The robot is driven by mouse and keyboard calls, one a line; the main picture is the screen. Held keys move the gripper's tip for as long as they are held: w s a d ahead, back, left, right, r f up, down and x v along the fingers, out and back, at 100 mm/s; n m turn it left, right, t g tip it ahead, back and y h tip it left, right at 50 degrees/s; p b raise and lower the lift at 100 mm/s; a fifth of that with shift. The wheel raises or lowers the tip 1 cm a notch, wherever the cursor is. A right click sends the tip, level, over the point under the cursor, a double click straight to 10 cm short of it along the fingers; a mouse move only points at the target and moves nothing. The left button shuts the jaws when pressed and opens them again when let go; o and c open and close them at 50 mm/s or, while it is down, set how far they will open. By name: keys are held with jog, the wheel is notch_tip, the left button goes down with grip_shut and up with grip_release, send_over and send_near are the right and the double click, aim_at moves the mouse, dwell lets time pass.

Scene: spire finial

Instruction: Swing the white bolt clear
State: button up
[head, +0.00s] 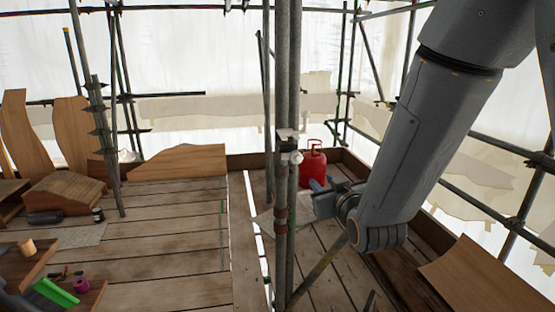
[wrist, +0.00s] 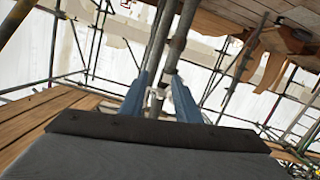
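The white bolt (head: 291,157) shows as a small pale fitting on the clamp of the upright poles, in the middle of the head view. In the wrist view a white piece (wrist: 158,92) shows in the gap between my fingers; I cannot tell its distance from them. No contact with the bolt is visible.
Two upright scaffold poles (head: 281,80) stand close together at the centre. A red gas bottle (head: 313,168) stands behind my gripper. A diagonal tube (head: 320,275) crosses low by the poles. Curved wooden boards (head: 480,282) lie at lower right. Plank floor (head: 170,250) is mostly clear at left.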

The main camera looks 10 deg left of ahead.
aim_at(299, 161)
jog(key=shift+n+t+y, duration=0.6)
jog(key=shift+t+y, duration=0.3)
jog(key=a+r, duration=0.2)
jog(key=a, duration=0.1)
jog(key=a+r, duration=0.1)
jog(key=shift+w+a+r, duration=0.15)
jog(key=shift+w+r, duration=0.1)
jog(key=shift+r, duration=0.15)
jog(key=x, duration=0.2)
jog(key=p+x, duration=0.1)
jog(key=x, duration=0.1)
jog(key=p+x, duration=0.1)
jog(key=shift+w+a, duration=0.3)
jog(key=shift+a, duration=0.1)
jog(key=shift+w+a, duration=0.15)
jog(key=shift+w, duration=0.55)
grip_shut()
